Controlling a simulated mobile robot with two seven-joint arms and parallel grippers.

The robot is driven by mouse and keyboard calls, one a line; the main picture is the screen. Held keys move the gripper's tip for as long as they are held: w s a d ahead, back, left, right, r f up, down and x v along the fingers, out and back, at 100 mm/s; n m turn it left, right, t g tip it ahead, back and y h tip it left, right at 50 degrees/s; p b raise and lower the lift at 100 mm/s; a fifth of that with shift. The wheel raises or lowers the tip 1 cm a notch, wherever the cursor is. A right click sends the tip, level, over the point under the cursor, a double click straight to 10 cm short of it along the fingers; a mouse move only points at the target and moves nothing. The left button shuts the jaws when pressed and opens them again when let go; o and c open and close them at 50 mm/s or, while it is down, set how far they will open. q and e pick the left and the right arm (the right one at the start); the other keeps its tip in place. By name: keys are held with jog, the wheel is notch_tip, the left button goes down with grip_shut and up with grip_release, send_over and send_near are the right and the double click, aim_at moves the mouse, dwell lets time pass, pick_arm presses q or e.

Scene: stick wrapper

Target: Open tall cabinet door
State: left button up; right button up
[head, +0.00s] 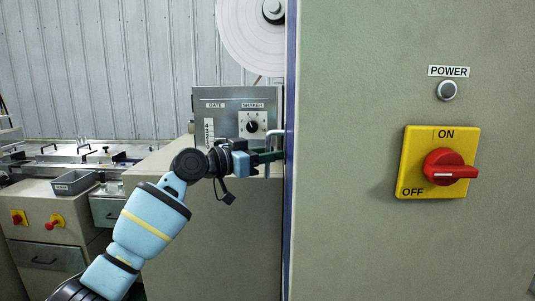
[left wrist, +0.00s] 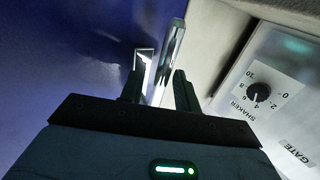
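The tall cabinet (head: 350,240) fills the right half of the head view, and its blue door face (head: 290,220) shows as a narrow edge-on strip. A shiny metal handle (head: 267,170) stands out from this face. In the left wrist view the handle (left wrist: 172,52) rises from the blue door (left wrist: 60,70). My left gripper (head: 272,156) reaches the handle from the left. Its two fingers (left wrist: 158,88) are apart, with the handle's lower part between them; gaps seem to show, but contact is unclear. The door looks closed. My right gripper is out of view.
A control box (head: 235,110) with GATE and SHAKER labels stands close behind my left gripper. Its dial also shows in the left wrist view (left wrist: 258,93). A red and yellow power switch (head: 438,162) is on the cabinet side.

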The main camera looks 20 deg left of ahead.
pick_arm(q)
grip_shut()
jog(key=shift+a, duration=0.1)
